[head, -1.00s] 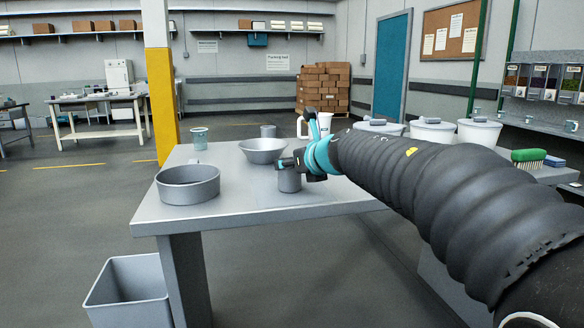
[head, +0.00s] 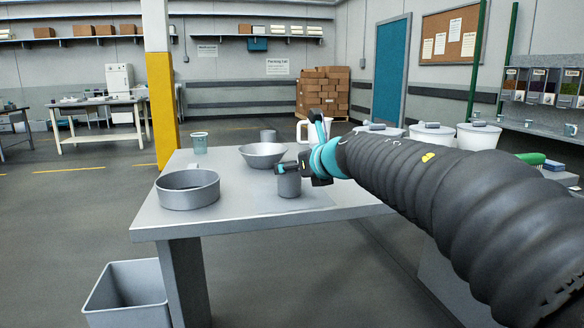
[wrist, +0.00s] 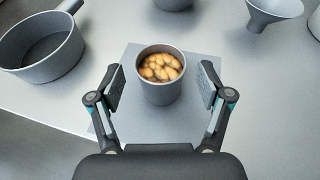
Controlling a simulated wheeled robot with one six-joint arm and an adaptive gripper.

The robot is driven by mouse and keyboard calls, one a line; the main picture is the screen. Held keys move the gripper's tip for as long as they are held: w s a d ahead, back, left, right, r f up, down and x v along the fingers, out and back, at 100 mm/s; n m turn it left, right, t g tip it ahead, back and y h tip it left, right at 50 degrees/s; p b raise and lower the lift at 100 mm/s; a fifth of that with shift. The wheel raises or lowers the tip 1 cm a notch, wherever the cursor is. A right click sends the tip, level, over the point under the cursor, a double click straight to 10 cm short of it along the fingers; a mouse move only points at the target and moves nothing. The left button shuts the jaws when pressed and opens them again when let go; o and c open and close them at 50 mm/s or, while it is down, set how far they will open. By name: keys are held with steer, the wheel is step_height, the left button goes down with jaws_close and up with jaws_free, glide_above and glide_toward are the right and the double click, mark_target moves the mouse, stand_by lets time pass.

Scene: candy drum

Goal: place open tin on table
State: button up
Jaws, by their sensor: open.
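The open tin (head: 289,187) is a small grey cylinder standing upright on a pale square mat (wrist: 112,120) on the table (head: 225,220). In the wrist view the open tin (wrist: 160,92) has no lid and holds tan, nut-like pieces. My gripper (wrist: 161,82) is open, with one finger on each side of the tin and a gap visible at both sides. In the head view my gripper (head: 294,171) is at the tin's upper part and hides some of its rim.
A grey pan (head: 188,192) stands to the left and a funnel-like bowl (head: 263,155) behind. Lidded white tubs (head: 478,136) stand at right.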

steer(key=s+d+r+m+t+h, duration=0.2)
steer(key=s+d+m+h, duration=0.2)
steer(key=s+d+m, duration=0.45)
steer(key=s+d+r+m+t+h, duration=0.25)
steer(key=s+d+m, duration=0.25)
steer(key=d+m, duration=0.55)
steer(key=s+d+f+m+g+h, duration=0.2)
steer(key=s+f+m+g, duration=0.1)
steer(key=s+f+m, duration=0.45)
steer(key=s+d+f+m+g+h, duration=0.2)
steer(key=s+f+m+g, duration=0.25)
steer(key=f+m, duration=0.5)
steer(key=s+a+f+m+g+y, duration=0.3)
steer(key=s+a+f+m, duration=0.2)
steer(key=s+f, duration=0.4)
steer(key=shift+s+f+m, duration=0.35)
steer(key=shift+s+m, duration=0.25)
steer(key=shift+s, duration=0.4)
